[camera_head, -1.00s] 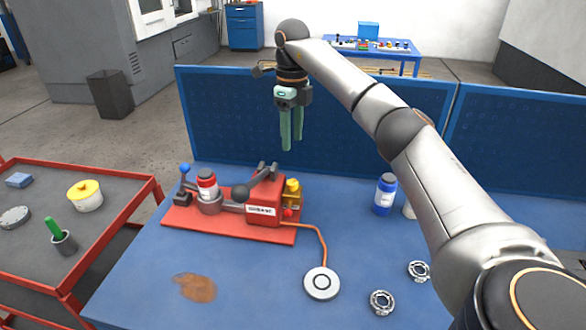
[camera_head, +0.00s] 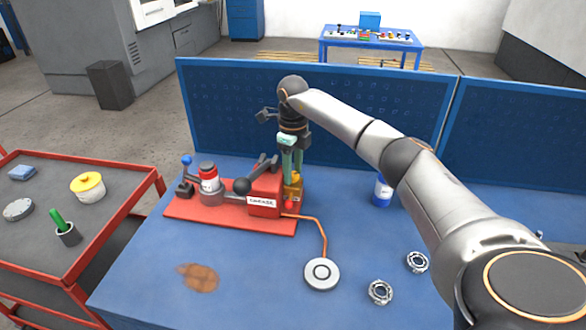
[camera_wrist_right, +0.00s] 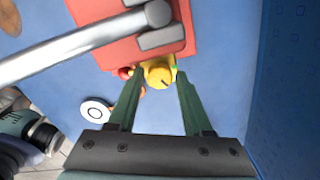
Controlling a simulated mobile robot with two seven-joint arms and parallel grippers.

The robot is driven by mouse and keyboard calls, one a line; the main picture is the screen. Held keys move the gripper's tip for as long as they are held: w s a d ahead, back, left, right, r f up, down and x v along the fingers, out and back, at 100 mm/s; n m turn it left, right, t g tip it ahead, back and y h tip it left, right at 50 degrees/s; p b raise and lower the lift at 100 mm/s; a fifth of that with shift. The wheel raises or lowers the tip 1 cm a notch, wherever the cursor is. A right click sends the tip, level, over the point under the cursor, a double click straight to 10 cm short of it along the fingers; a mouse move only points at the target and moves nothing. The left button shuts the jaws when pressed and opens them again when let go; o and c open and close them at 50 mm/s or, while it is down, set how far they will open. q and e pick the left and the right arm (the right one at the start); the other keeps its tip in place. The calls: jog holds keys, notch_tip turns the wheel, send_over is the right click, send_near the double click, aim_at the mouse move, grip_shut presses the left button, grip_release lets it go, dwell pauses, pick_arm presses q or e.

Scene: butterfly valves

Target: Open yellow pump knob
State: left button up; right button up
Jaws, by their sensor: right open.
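The red pump (camera_head: 232,205) stands on the blue workbench. Its yellow knob (camera_head: 297,183) is at the pump's right end, partly hidden by my right gripper's fingers in the head view. In the right wrist view the yellow knob (camera_wrist_right: 160,74) shows a dark slot line on its face and lies between and just beyond the green fingertips. My right gripper (camera_head: 292,172) points down over the knob, with its fingers apart on either side in the right wrist view (camera_wrist_right: 160,78). I cannot tell whether they touch it.
A red button (camera_head: 289,205) sits beside the knob. An orange cable runs to a round white disc (camera_head: 321,273). A blue bottle (camera_head: 382,190) and two bearings (camera_head: 380,291) are to the right. A blue perforated panel (camera_head: 330,120) stands behind. The front middle of the bench is mostly clear.

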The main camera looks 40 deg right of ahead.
jog(key=shift+c, duration=0.2)
grip_shut()
jog(key=shift+r+n, duration=0.1)
jog(key=shift+n, duration=0.2)
jog(key=n, duration=0.9)
dwell(0.4)
jog(key=shift+n, duration=0.5)
jog(key=shift+o, duration=0.2)
grip_release()
